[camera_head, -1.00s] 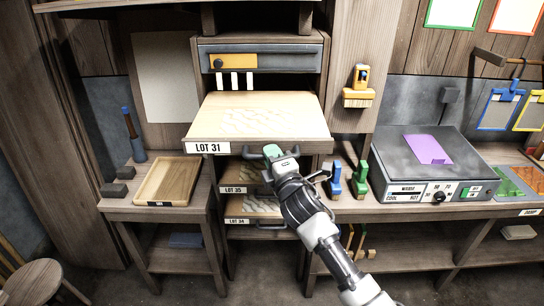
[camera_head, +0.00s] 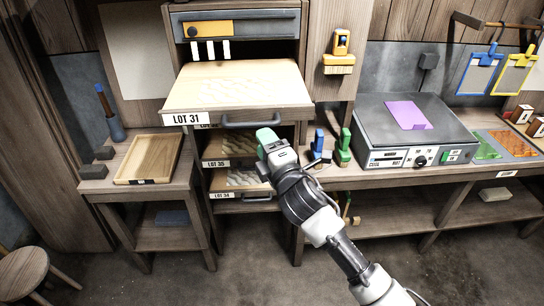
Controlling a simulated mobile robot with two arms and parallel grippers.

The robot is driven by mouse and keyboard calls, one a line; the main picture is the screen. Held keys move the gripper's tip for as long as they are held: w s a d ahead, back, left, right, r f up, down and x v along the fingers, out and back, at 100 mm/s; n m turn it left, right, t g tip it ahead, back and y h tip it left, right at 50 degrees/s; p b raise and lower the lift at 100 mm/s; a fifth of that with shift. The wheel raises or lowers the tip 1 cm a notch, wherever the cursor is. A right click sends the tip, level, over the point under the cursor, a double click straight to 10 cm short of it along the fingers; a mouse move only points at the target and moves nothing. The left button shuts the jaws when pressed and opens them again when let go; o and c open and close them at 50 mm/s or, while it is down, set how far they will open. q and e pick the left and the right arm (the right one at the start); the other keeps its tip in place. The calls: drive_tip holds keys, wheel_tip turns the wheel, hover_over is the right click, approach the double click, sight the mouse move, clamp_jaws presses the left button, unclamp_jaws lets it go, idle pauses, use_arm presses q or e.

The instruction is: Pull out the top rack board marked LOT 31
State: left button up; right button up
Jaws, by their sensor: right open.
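The top rack board marked LOT 31 (camera_head: 235,87) is a pale wooden board sticking out of the front of the rack, well beyond the boards below. Its white LOT 31 label (camera_head: 187,119) is at the left of its front edge. A dark bar handle (camera_head: 252,123) is fixed to that front edge. My right gripper (camera_head: 266,136), with green fingertips, is open just below and in front of the handle, apart from it as far as I can see. The fingers partly hide each other. My left gripper is not in view.
Lower boards LOT 35 (camera_head: 216,164) and LOT 34 (camera_head: 222,195) sit further back in the rack. A wooden tray (camera_head: 150,158) lies on the left side table. A grey hot plate (camera_head: 408,130) and blue and green tools (camera_head: 344,148) stand on the right bench.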

drive_tip(key=v, duration=0.3)
drive_tip(key=shift+s, duration=0.3)
drive_tip(key=shift+f, duration=0.1)
